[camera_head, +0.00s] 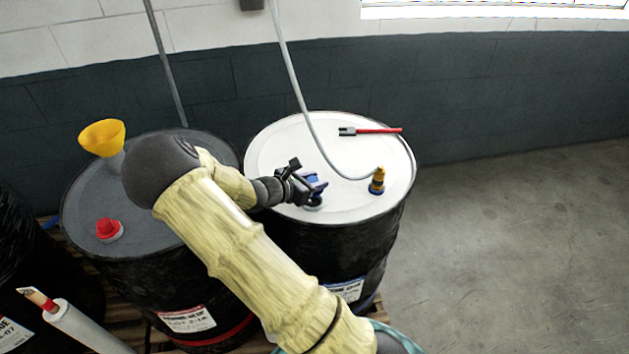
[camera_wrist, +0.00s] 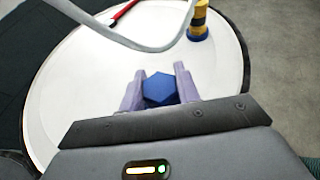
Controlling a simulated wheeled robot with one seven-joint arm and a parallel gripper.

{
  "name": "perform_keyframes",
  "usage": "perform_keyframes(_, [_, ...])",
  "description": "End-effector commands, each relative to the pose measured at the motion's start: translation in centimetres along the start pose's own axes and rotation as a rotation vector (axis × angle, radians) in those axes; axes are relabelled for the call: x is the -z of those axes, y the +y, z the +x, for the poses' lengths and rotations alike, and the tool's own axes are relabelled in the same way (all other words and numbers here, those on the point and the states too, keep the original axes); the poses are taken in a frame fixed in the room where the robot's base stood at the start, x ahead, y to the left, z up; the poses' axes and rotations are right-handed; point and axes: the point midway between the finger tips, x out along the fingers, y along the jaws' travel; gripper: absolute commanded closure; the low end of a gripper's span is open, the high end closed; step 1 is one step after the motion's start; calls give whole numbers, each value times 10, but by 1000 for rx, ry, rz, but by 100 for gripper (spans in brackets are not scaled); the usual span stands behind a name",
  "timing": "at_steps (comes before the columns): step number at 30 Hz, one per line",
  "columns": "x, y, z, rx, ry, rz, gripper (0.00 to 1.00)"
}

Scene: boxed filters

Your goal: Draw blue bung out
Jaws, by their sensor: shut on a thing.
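The blue bung (camera_wrist: 159,89) has a hexagonal top and sits at the near part of a white drum lid (camera_wrist: 80,72). In the wrist view it is between the two purple-grey fingers of my gripper (camera_wrist: 160,92), which is shut on it. In the head view my gripper (camera_head: 308,186) reaches over the white lid (camera_head: 275,140) from the left, and the bung (camera_head: 313,200) is partly hidden beneath it. A pale ring shows under the bung there. I cannot tell whether the bung is still seated in its hole.
A yellow and blue fitting (camera_head: 377,181) with a grey hose (camera_head: 299,92) stands at the lid's right. A red-handled tool (camera_head: 378,130) lies at the lid's back. The left drum carries a yellow funnel (camera_head: 102,137) and a red bung (camera_head: 108,229). Open floor (camera_head: 510,230) lies right.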

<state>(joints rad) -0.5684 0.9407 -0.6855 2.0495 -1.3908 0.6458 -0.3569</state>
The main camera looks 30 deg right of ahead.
Motion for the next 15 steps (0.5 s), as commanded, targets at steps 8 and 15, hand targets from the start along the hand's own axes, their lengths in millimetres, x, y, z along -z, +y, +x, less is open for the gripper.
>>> perform_keyframes(8, [-3,0,-1,0,0,1,90])
perform_keyframes(15, [-18,0,-8,0,0,1,90])
